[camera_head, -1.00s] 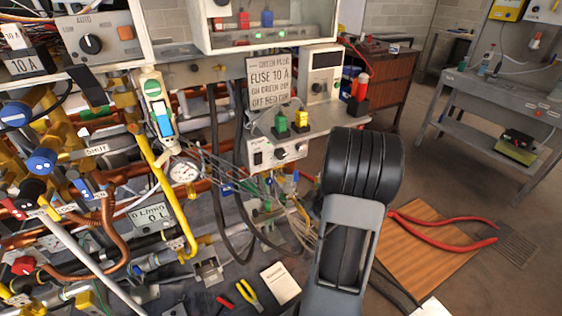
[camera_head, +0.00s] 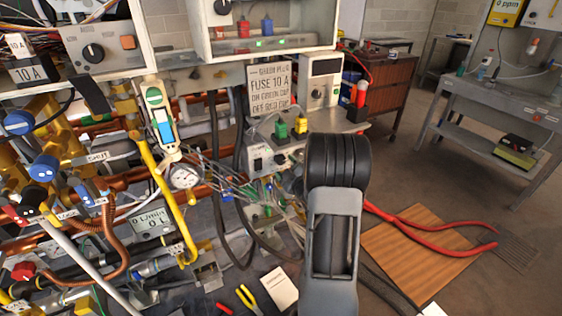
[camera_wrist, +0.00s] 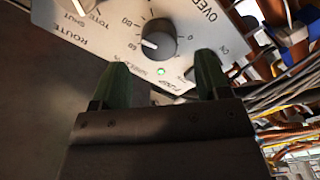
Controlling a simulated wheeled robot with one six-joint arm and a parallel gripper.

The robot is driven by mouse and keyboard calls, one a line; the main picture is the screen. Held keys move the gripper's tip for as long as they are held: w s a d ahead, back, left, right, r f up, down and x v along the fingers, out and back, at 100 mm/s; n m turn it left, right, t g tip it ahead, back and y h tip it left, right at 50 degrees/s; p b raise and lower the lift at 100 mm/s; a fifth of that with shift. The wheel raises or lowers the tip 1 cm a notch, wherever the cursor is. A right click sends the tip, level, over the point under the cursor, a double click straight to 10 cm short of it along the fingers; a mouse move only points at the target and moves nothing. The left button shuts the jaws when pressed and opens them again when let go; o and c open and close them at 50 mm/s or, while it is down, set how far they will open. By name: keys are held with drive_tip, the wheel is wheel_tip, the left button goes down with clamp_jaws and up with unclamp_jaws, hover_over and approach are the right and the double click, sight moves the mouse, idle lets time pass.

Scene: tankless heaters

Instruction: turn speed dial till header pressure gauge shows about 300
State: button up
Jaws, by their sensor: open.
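The black dial (camera_wrist: 159,39) on a pale panel shows in the wrist view, with a numbered scale around it and its white pointer mark toward the left. Its small label is too blurred to read surely. My gripper (camera_wrist: 161,66) is open and empty. Its green fingertips lie below the dial in the picture, one to each side, apart from it. In the head view my arm hides the gripper. A round white gauge (camera_head: 184,177) stands among pipes, left of the control box (camera_head: 262,158); its reading is too small to tell.
A second knob (camera_wrist: 77,6) is at the panel's upper left. Cables (camera_wrist: 285,97) crowd the right side. A sign (camera_head: 272,90) stands behind the box. Red-handled pliers (camera_head: 430,232) lie over a wooden board (camera_head: 405,265).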

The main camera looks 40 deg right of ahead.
sight(281, 162)
drive_tip(key=shift+w+d, duration=0.2)
drive_tip(key=shift+w, duration=0.9)
drive_tip(key=shift+w+d, duration=0.15)
drive_tip(key=shift+w, duration=0.95)
drive_tip(key=c, duration=0.9)
drive_tip(key=shift+f, duration=0.1)
